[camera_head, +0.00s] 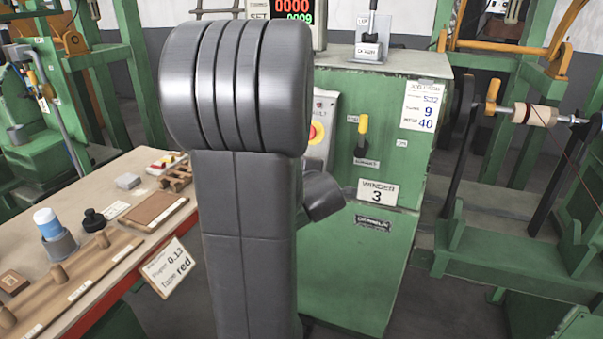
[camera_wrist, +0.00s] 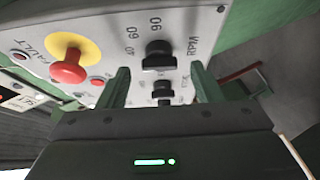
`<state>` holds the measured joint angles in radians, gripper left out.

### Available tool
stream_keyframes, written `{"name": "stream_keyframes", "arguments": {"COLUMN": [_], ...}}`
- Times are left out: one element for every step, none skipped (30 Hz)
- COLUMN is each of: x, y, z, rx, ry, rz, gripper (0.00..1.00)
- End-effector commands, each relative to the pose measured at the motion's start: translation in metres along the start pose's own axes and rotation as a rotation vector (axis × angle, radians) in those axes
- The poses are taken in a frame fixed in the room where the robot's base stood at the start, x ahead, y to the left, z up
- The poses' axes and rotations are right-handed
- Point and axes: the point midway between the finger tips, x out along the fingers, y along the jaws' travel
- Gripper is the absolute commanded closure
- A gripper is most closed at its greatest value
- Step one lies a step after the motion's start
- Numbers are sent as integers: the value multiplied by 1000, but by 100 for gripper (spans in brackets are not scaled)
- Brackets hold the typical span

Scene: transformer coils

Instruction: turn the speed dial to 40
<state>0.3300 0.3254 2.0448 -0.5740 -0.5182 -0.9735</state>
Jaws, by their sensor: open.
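In the wrist view, the speed dial (camera_wrist: 158,54) is a black knob on a pale panel, with the letters RPM and partly readable numbers around it, rotated in the picture. Its pointer setting cannot be made out. My gripper (camera_wrist: 160,68) is open, its two green fingers to either side of the dial in the picture and apart from it. A second black knob (camera_wrist: 162,90) shows between the fingers, nearer the gripper body. In the head view my arm hides the dial and gripper. The panel belongs to the green machine (camera_head: 345,260) marked WINDER 3.
A red stop button (camera_wrist: 68,68) on a yellow disc sits beside the dial. A yellow-tipped lever (camera_head: 363,126) and a card (camera_head: 420,106) reading 532, 9 and 40 are on the machine. A display (camera_head: 293,10) reads 0000 and 0009. A workbench (camera_head: 120,185) stands left.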

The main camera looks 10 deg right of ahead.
Motion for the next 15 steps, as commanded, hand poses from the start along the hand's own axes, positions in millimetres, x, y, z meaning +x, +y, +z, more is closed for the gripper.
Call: {"name": "stream_keyframes", "arguments": {"x": [-11, -18, -26, -32, -39, -48, -54, -60, -68, -74, -80, -86, -91, -95, -100], "y": [1, 2, 2, 2, 2, 3, 3, 2, 2, 2, 3, 2, 2, 2, 2], "z": [0, 0, 1, 0, 0, 1, 1, 0, 1, 1, 1, 0, 0, 0, 1], "rx": [1, 0, 0, 0, 0, -1, 0, 0, 0, 0, 0, -1, 0, 0, 0], "ry": [-2, -2, -3, -2, -2, -3, -3, -2, -3, -4, -3, -3, -2, -3, -3], "rz": [2, 3, 3, 3, 3, 3, 3, 2, 3, 2, 3, 2, 2, 2, 1], "gripper": [40, 40, 40, 40, 40, 40, 40, 40, 40, 40, 40, 40, 40, 40, 40]}}
